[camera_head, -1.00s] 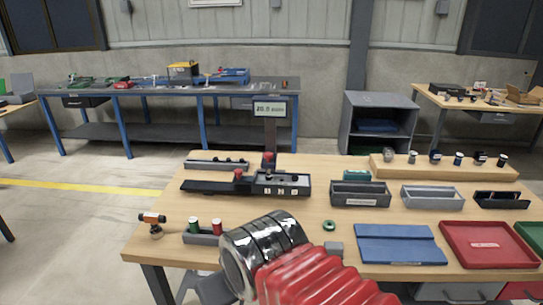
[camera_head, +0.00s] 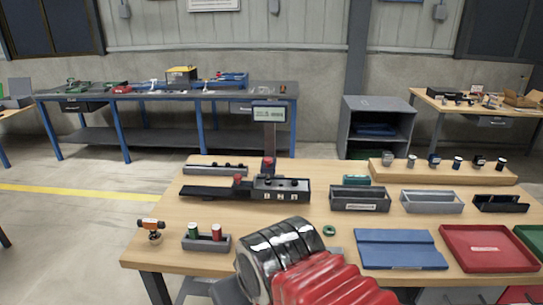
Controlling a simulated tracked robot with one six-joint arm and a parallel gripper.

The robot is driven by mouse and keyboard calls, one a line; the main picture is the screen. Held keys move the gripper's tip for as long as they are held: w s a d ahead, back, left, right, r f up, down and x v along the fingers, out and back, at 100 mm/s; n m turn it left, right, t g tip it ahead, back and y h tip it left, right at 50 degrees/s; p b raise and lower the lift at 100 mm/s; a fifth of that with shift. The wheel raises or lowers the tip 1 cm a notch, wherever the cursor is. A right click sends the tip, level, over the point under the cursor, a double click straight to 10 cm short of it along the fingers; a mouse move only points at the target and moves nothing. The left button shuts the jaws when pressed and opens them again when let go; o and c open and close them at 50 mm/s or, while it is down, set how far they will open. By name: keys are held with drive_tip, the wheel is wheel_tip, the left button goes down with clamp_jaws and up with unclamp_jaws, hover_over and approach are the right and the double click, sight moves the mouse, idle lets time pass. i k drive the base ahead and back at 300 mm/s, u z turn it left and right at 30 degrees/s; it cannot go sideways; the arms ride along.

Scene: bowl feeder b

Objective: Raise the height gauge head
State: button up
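The height gauge stands at the back left of the wooden bench. Its dark upright post (camera_head: 269,140) carries a grey display (camera_head: 268,114) whose reading is too small to read. I cannot clearly tell which part is the gauge head. My arm, with a silver and black joint and a red ribbed sleeve, shows at the bottom middle, well in front of the gauge. My gripper's fingers do not show.
A grey holder (camera_head: 207,243) with green and red cylinders stands at the front left, beside an orange and black tool (camera_head: 151,227). Grey bins (camera_head: 360,199), a blue tray (camera_head: 400,250) and a red tray (camera_head: 488,248) fill the right. Bare wood lies between fixture and holder.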

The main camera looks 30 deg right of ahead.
sight(268, 165)
drive_tip(key=u, duration=0.05)
drive_tip(key=i, duration=0.95)
drive_tip(key=z, duration=0.1)
